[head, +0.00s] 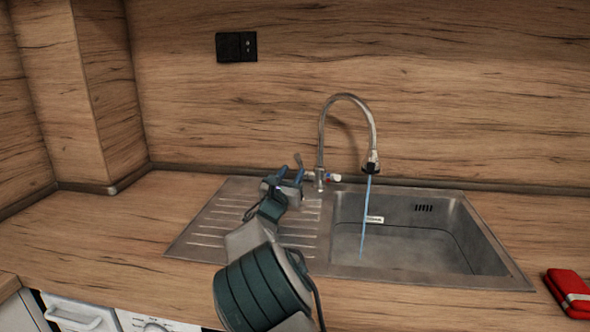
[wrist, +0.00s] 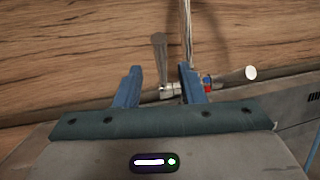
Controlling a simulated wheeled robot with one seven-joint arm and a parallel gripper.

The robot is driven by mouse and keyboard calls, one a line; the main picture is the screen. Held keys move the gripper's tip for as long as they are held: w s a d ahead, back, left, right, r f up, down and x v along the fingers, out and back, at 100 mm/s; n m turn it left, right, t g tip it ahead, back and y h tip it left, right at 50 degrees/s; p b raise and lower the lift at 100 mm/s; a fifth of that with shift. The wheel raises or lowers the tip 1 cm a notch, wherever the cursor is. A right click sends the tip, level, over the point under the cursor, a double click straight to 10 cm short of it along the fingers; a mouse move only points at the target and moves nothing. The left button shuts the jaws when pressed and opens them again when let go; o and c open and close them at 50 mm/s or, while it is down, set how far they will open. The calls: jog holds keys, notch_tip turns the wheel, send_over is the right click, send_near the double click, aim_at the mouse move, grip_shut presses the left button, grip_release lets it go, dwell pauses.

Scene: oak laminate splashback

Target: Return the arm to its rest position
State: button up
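My arm reaches out over the ribbed drainboard of the sink. My gripper (head: 289,172) is at the left of the faucet base, with its two blue fingers apart. In the wrist view my gripper (wrist: 160,88) is open, with nothing held between the fingers. The faucet lever (wrist: 161,57) shows upright beyond the gap between the fingers. I cannot tell whether a finger touches the faucet. The faucet (head: 348,97) is a tall curved metal spout, and a blue stream of water (head: 366,215) runs from it into the basin.
The steel sink (head: 497,243) is set in the wooden counter (head: 120,232). A red folded item (head: 568,290) lies at the right. A black socket (head: 236,47) is on the splashback. A white appliance (head: 80,313) is below the counter at the left. The left counter is clear.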

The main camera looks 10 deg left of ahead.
jog(key=shift+s+a+f, duration=0.15)
jog(key=shift+s, duration=0.4)
jog(key=s+d+r+m+g+h+p, duration=0.1)
jog(key=s+d+m+g+h+p, duration=0.15)
jog(key=d+m, duration=0.45)
jog(key=s+d+r+m+g+h+p, duration=0.1)
jog(key=d+m+g+h, duration=0.25)
jog(key=d, duration=0.85)
jog(key=s+d+m+g+y+p, duration=0.25)
jog(key=s+d+m+g, duration=0.5)
jog(key=s+d, duration=0.45)
jog(key=s+d+m+g+y+p, duration=0.3)
jog(key=s+m, duration=0.5)
jog(key=s, duration=0.7)
jog(key=s+a+m+y+p, duration=0.2)
jog(key=s+a+m, duration=0.1)
jog(key=s, duration=0.4)
jog(key=s+a+m+g+y+p, duration=0.1)
jog(key=s+a+m+y+p, duration=0.1)
jog(key=s, duration=0.6)
jog(key=shift+s+a+r+m+y+p, duration=0.15)
jog(key=shift+s+a+m+y+p, duration=0.15)
jog(key=shift+a+m+y, duration=0.8)
